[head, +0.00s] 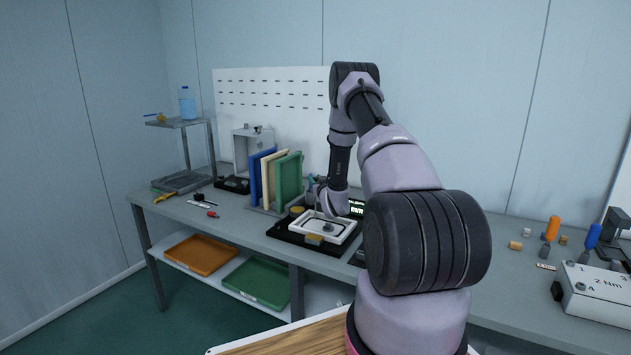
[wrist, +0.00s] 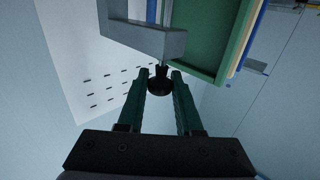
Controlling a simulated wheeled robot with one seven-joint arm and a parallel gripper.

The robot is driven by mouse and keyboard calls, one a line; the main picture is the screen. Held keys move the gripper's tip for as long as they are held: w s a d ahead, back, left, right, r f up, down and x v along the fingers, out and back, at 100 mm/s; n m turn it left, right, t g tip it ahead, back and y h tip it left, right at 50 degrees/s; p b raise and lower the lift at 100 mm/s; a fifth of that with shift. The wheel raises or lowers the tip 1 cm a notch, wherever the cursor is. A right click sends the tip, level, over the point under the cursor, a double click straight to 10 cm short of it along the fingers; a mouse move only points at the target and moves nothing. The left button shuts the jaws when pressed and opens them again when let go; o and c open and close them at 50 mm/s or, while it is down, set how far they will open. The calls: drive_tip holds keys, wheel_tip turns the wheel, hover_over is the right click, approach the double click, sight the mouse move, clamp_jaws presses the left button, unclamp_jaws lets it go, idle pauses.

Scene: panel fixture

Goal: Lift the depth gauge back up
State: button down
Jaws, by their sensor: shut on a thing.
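In the wrist view, my gripper (wrist: 160,79) has its two green fingers closed in on a dark round knob with a short stem (wrist: 159,86), which appears to be part of the depth gauge. A grey block (wrist: 150,37) with metal rods stands just beyond the knob. In the head view, my gripper (head: 320,190) is low over a white frame (head: 336,239) on a black base, pointing down. The fingertips and gauge are too small to make out there.
Upright blue, cream and green panels (head: 288,180) stand close left of my gripper. A white pegboard (head: 268,100) is behind. Orange and blue-handled tools (head: 552,229) and a white box (head: 598,294) are at the right of the bench.

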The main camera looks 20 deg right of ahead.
drive_tip(key=shift+r, duration=2.15)
drive_tip(key=c, duration=0.6)
unclamp_jaws()
drive_tip(key=s+a, duration=0.1)
drive_tip(key=s, duration=0.9)
drive_tip(key=shift+s+a, duration=0.15)
drive_tip(key=shift+s, duration=0.25)
